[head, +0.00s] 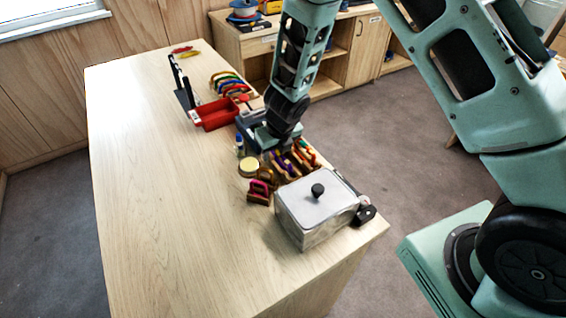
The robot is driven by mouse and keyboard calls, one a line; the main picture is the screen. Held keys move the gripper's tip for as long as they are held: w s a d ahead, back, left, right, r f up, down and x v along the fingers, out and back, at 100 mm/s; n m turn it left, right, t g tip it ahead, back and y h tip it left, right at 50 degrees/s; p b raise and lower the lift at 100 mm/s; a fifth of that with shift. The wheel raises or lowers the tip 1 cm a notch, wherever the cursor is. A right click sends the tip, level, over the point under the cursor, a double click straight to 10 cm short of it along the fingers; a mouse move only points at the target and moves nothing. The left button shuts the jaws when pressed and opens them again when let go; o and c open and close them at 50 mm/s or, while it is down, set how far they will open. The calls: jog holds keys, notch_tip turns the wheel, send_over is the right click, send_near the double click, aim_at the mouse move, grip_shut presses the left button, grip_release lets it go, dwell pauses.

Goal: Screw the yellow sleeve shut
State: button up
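A wooden rack (291,163) near the right edge of the table holds several small carabiners with coloured parts, purple, yellow and red among them. A small yellow patch (279,157) shows there, but it is too small to tell whether it is the yellow sleeve or whether that sleeve is screwed shut. My gripper (273,139) is low over the table, just behind the rack and close to its carabiners. My wrist hides the fingertips, so I cannot tell whether they are open, or whether they touch anything.
A metal box with a black knob (316,205) stands in front of the rack. A smaller rack with a pink-marked carabiner (262,187) and a round yellow-lidded tin (249,167) are left of it. A red tray (217,114) lies farther back. The table's left side is clear.

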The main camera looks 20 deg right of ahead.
jog(key=shift+a+f+b, duration=0.1)
jog(key=shift+f+b, duration=0.9)
jog(key=shift+f, duration=0.2)
jog(key=shift+w+d, duration=0.1)
jog(key=shift+d, duration=0.65)
jog(key=shift+r, duration=0.2)
notch_tip(320, 180, up, 3)
jog(key=p, duration=0.2)
jog(key=shift+w+f+p, duration=0.1)
jog(key=shift+f+p, duration=0.05)
jog(key=shift+p, duration=0.25)
jog(key=shift+f, duration=0.1)
jog(key=shift+a, duration=0.75)
jog(key=shift+f, duration=0.2)
